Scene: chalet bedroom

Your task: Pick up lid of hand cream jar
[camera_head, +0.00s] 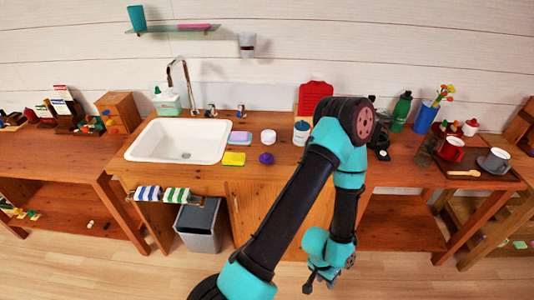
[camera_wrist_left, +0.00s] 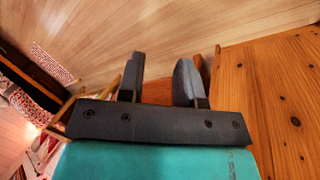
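A small round white-and-pink jar (camera_head: 268,136) stands on the wooden counter right of the sink; it may be the hand cream jar, and its lid cannot be told apart at this size. A purple round object (camera_head: 266,158) lies just in front of it. My left gripper (camera_head: 314,283) hangs low in front of the counter, below its top and well away from the jar. In the left wrist view its two fingers (camera_wrist_left: 160,82) stand apart with nothing between them. My right gripper is not in view.
The wooden counter (camera_head: 215,172) holds a white sink (camera_head: 180,141), a yellow sponge (camera_head: 234,159) and a pink-and-blue sponge (camera_head: 240,138). A blue-and-white cup (camera_head: 301,133) stands by my arm. A grey bin (camera_head: 198,226) is below. Cups stand on a tray (camera_head: 480,172) at right.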

